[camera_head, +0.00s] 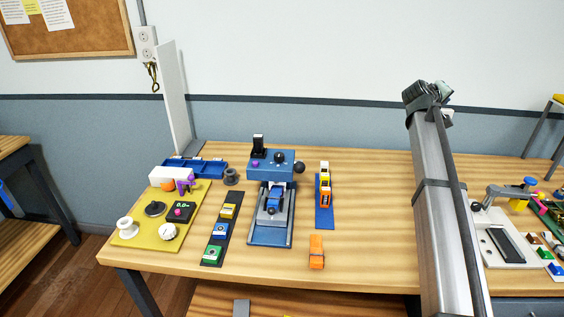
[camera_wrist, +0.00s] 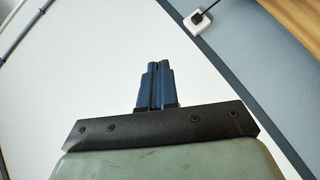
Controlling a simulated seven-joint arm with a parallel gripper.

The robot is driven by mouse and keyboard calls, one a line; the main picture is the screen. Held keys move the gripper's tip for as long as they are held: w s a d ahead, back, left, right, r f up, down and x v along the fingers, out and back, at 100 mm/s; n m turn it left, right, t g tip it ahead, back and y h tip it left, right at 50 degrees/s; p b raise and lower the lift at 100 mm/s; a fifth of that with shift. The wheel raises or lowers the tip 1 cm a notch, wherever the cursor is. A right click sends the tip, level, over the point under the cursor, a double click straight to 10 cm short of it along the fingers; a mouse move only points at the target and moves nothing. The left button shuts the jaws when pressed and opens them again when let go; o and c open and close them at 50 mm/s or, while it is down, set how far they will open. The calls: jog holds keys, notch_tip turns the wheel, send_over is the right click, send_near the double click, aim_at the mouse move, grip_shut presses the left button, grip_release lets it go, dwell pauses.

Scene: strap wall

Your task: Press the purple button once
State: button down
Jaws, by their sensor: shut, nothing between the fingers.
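A small purple button (camera_head: 255,163) sits on the upper left of the blue machine's panel (camera_head: 285,163), in the middle-left part of the bench in the head view. A black knob (camera_head: 279,158) is just to its right. My gripper (camera_wrist: 158,66) shows in the wrist view with its two dark blue fingers together and nothing between them. I cannot make out the fingers in the head view. The button is not in the wrist view.
A yellow board (camera_head: 145,235) with knobs and a small display stands left of the machine. A dark strip (camera_head: 211,244) with coloured blocks lies between them. A blue strip (camera_head: 324,213) and an orange block (camera_head: 316,252) are to the right. The bench before my arm is mostly clear.

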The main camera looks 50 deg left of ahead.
jog(key=s+a+f+g+y, duration=0.2)
jog(key=s+a, duration=1)
jog(key=a, duration=0.1)
jog(key=s+a+f+g, duration=0.1)
jog(key=s+a, duration=0.5)
jog(key=s, duration=0.7)
jog(key=s+a+f+n+g+y, duration=0.1)
jog(key=s+a, duration=0.5)
jog(key=s, duration=0.6)
jog(key=s+a+f+g+y, duration=0.1)
jog(key=s+a+f+g, duration=0.1)
jog(key=s+a, duration=0.5)
jog(key=s, duration=0.6)
jog(key=shift+s+g, duration=0.3)
jog(key=shift+g, duration=0.1)
send_over(254, 166)
jog(key=shift+f, duration=4.4)
jog(key=shift+s+f, duration=0.1)
jog(key=shift+f, duration=0.05)
jog(key=shift+f, duration=0.25)
